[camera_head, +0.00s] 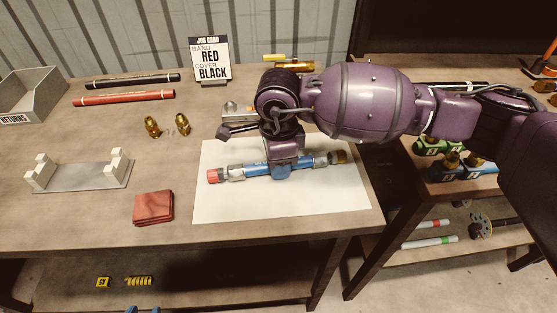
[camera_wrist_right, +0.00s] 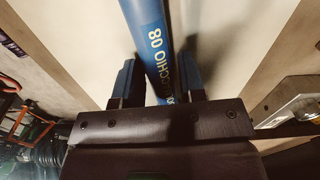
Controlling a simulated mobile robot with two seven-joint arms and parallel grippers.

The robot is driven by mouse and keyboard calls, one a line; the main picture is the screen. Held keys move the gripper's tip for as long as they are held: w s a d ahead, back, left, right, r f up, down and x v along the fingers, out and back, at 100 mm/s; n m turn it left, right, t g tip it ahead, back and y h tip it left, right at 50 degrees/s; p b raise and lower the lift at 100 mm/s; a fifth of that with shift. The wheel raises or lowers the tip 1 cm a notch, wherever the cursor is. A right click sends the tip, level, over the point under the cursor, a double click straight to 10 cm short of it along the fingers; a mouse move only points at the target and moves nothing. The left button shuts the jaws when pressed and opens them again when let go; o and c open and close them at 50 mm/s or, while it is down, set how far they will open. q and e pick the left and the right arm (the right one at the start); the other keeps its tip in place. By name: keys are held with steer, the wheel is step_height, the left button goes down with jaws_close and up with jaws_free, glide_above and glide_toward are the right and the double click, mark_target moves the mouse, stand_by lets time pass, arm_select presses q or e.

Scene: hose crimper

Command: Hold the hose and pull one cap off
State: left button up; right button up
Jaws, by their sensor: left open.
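The blue hose (camera_head: 250,170) lies across a white sheet (camera_head: 290,205) on the bench. Its left end has a silver sleeve and a red cap (camera_head: 213,176); its right end has a silver sleeve and a dark brass-coloured end piece (camera_head: 339,157). My right gripper (camera_head: 281,171) comes down over the middle of the hose. In the right wrist view its fingers stand on either side of the lettered hose (camera_wrist_right: 150,35); whether they press on it is unclear. Only the blue fingertips of my left gripper (camera_head: 142,309) show at the bottom edge, open and away from the hose.
A job card (camera_head: 211,60) stands at the back. Black (camera_head: 125,81) and red (camera_head: 123,98) hoses, brass fittings (camera_head: 152,127), a grey cradle (camera_head: 82,178), a red cloth (camera_head: 153,207) and a returns bin (camera_head: 32,97) lie left.

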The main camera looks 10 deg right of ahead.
steer(key=shift+o, duration=1.4)
steer(key=shift+r, duration=0.1)
step_height(320, 180, up, 12)
